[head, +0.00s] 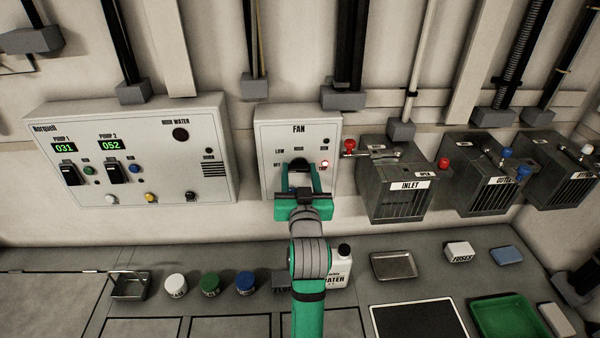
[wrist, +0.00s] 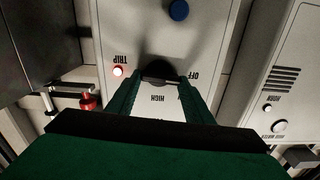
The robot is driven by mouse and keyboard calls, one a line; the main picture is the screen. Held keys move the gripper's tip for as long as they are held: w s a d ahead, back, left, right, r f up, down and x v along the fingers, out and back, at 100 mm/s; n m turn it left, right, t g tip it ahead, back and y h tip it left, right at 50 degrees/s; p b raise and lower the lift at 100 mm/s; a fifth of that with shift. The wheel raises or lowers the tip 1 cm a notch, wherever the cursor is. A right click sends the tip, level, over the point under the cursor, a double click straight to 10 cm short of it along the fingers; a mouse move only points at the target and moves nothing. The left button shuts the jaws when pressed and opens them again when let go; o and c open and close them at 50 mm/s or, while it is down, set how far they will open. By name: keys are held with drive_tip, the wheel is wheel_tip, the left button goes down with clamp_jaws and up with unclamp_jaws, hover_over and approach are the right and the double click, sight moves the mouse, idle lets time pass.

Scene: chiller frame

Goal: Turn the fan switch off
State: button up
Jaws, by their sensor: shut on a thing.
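The fan box (head: 266,150) is a pale panel marked FAN on the back wall. Its switch is a black rotary knob (head: 299,163) among the labels LOW, HIGH and OFF. My gripper (head: 299,173) reaches up to it from below. In the wrist view, which is turned upside down, the fingers (wrist: 160,80) are closed on either side of the knob (wrist: 157,71). The OFF label shows beside one finger. The knob's pointer is hidden, so its setting cannot be told. The TRIP lamp (head: 324,164) beside it is lit red.
The pump panel (head: 215,110) stands left of the fan box. Below, the bench holds jars (head: 210,284), a white bottle (head: 343,268) and a metal tray (head: 394,265).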

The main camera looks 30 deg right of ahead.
drive_tip(key=shift+f+n, duration=0.1)
drive_tip(key=shift+n, duration=0.4)
drive_tip(key=o, duration=1.1)
drive_tip(key=shift+c, duration=0.2)
drive_tip(key=shift+s, duration=0.1)
drive_tip(key=v, duration=1)
drive_tip(key=shift+s+a, duration=0.2)
drive_tip(key=shift+s, duration=0.1)
